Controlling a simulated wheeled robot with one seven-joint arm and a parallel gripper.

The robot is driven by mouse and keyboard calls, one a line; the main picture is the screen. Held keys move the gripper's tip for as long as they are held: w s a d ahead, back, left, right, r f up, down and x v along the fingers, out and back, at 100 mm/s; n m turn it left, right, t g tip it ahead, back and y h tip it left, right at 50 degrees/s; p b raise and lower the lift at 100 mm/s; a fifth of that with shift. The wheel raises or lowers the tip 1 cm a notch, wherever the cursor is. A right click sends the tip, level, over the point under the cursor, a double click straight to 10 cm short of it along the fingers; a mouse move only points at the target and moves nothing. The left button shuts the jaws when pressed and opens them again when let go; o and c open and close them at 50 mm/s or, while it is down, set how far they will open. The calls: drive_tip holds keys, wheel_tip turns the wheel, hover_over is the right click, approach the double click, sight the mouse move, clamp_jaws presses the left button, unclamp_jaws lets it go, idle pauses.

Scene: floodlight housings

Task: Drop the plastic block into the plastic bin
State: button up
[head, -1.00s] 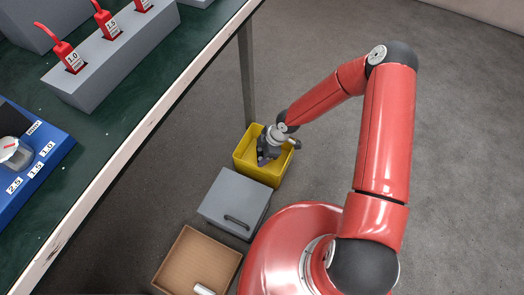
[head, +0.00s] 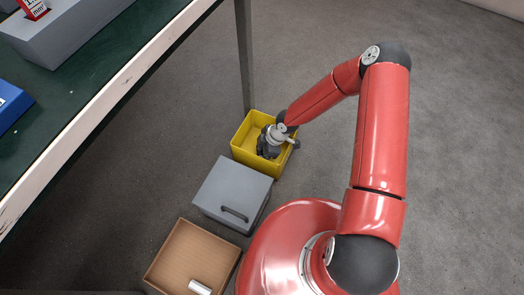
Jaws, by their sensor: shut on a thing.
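The yellow plastic bin (head: 240,149) stands on the floor beside the table leg. My gripper (head: 268,153) is over the bin and points down at its opening, at the right part of it. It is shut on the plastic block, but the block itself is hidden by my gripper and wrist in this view. I cannot tell how far the fingertips are below the rim.
A grey lidded box (head: 228,187) with a dark handle stands just in front of the bin. The green-topped table (head: 110,50) edge runs along the left. Floor at right is clear.

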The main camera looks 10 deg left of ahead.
drive_tip(key=shift+s+a+f, duration=0.1)
drive_tip(key=shift+s+f, duration=0.25)
drive_tip(key=o, duration=1)
drive_tip(key=shift+o, duration=0.2)
drive_tip(key=shift+r, duration=0.1)
wheel_tip(320, 180, up, 13)
drive_tip(key=p, duration=0.9)
drive_tip(key=shift+w, duration=0.15)
drive_tip(key=shift+w, duration=0.1)
